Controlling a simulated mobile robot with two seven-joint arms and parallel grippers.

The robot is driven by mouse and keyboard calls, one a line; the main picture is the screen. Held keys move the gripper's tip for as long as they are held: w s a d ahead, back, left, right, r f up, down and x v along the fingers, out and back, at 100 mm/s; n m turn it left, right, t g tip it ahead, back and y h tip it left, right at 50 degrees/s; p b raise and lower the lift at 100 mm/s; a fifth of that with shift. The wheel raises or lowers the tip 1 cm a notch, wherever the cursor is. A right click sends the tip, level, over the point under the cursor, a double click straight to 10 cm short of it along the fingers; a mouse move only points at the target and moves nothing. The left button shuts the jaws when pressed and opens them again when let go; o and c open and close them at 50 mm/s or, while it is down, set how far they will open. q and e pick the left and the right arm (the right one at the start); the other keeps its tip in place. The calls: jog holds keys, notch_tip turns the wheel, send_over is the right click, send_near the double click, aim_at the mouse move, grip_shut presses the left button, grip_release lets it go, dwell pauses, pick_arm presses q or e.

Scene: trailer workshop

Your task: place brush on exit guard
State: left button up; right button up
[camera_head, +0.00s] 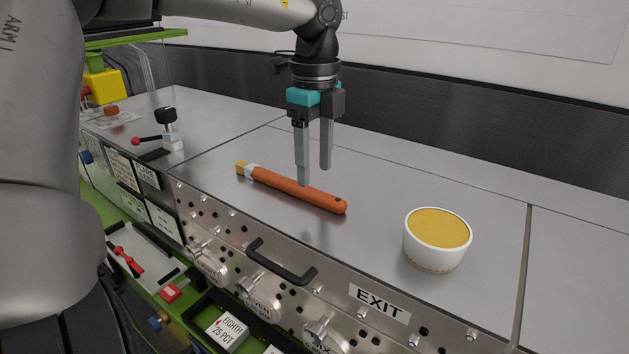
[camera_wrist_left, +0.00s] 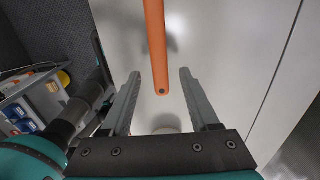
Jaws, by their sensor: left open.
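The brush (camera_head: 300,191) lies on the metal top of the exit guard (camera_head: 385,230). It has an orange handle and pale yellow bristles at its left end. My left gripper (camera_head: 315,175) is open and empty, pointing down just above and behind the brush handle. In the left wrist view, the handle end (camera_wrist_left: 156,60) shows beyond and between the two spread fingers (camera_wrist_left: 158,85), and the bristles are out of frame. The EXIT label (camera_head: 380,303) is on the front face. My right gripper is not in view.
A white bowl with yellow contents (camera_head: 437,238) stands to the right of the brush. A black handle (camera_head: 282,262) and several knobs stick out from the front panel. A small lever device (camera_head: 170,132) stands at the left. The metal top behind the bowl is clear.

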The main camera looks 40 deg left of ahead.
pick_arm(q)
notch_tip(320, 180, up, 11)
jog(key=shift+r, duration=0.1)
dwell(0.4)
